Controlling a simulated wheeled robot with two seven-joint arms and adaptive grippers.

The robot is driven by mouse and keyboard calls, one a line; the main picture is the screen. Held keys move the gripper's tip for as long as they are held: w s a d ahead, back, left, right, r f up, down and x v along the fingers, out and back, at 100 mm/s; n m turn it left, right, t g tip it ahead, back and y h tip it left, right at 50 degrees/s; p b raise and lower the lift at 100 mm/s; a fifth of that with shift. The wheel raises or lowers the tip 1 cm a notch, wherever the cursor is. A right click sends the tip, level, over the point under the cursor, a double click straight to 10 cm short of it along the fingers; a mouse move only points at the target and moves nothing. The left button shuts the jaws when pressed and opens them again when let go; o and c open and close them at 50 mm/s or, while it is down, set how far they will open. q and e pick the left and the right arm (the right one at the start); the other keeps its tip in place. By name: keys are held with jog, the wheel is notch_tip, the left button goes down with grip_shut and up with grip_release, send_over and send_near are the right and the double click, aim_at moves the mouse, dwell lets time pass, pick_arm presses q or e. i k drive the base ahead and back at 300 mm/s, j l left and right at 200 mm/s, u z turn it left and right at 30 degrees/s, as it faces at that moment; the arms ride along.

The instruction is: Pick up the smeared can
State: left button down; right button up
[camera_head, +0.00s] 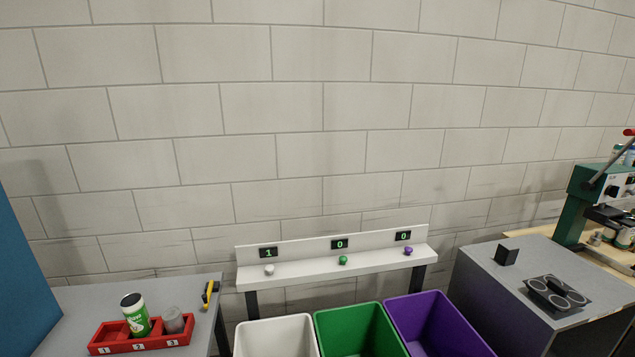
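A red tray (122,348) numbered 1, 2 and 3 stands on a grey table at the lower left. A green and white can (136,318) with a dark top stands tilted in the compartment numbered 2. A plain grey can (173,320) is in the compartment numbered 3. Compartment 1 looks empty. The prints are too small to tell which can is smeared. Neither of my grippers is in view.
A yellow and black tool (208,292) lies near the table's right edge. White (276,340), green (357,330) and purple (437,325) bins stand below a white shelf (338,264). A grey cabinet (490,285) and a green press (580,200) are at right.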

aim_at(133, 307)
jog(key=u, duration=1.35)
jog(key=j+z, duration=0.35)
jog(key=j, duration=0.2)
jog(key=j+z, duration=0.3)
jog(key=j, duration=0.3)
